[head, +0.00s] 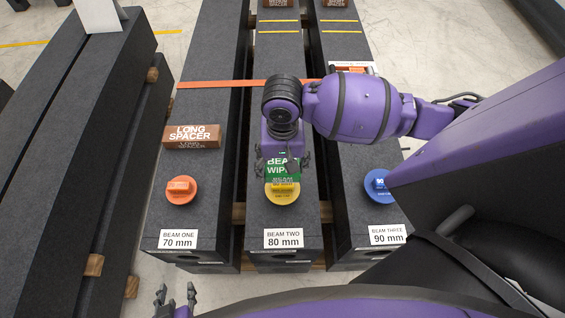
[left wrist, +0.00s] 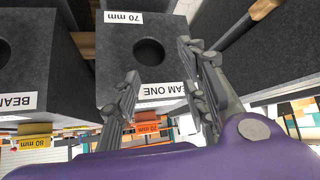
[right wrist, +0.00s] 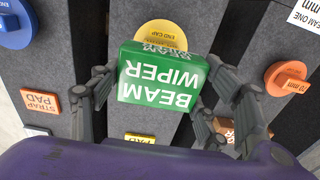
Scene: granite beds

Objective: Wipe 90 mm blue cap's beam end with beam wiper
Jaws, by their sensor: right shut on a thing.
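The green beam wiper (head: 283,170), a block with white lettering, is held over beam two by my right gripper (head: 286,158), which is shut on it. In the right wrist view the wiper (right wrist: 163,78) sits between the fingers, its edge overlapping the yellow cap (right wrist: 162,33). The blue 90 mm cap (head: 376,187) lies on top of beam three (head: 358,212), partly hidden by my right arm; it also shows in the right wrist view (right wrist: 14,24). Beam three's front end is barely visible in the head view. My left gripper (head: 176,296) is open and empty, facing beam one's holed end (left wrist: 135,75).
An orange cap (head: 181,190) and a brown long spacer (head: 192,137) lie on beam one. An orange strap (head: 215,84) crosses beams one and two. An orange strap pad (right wrist: 40,101) lies on beam three. Narrow gaps separate the beams.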

